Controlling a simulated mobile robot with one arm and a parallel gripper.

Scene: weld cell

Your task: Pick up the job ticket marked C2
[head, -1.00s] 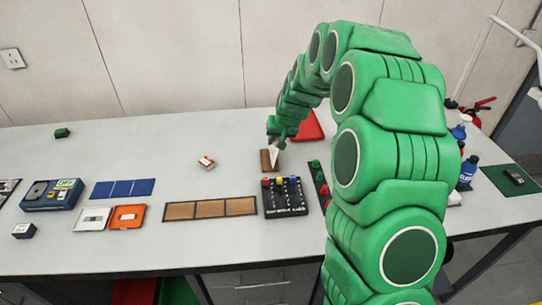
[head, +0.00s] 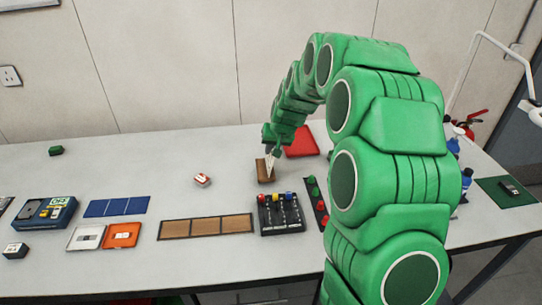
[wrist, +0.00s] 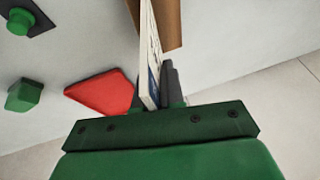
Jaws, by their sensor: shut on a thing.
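My gripper (head: 270,150) is at the far side of the bench, at the end of my green arm. It is shut on a thin white job ticket (head: 269,165). The ticket stands upright at a small brown wooden block (head: 263,173). In the wrist view the ticket (wrist: 147,50) is seen almost edge-on between the dark fingers (wrist: 160,88), with the brown block (wrist: 169,22) close beside it. Dark print shows on its face, but I cannot read whether it says C2. I cannot tell whether its lower edge still touches the block.

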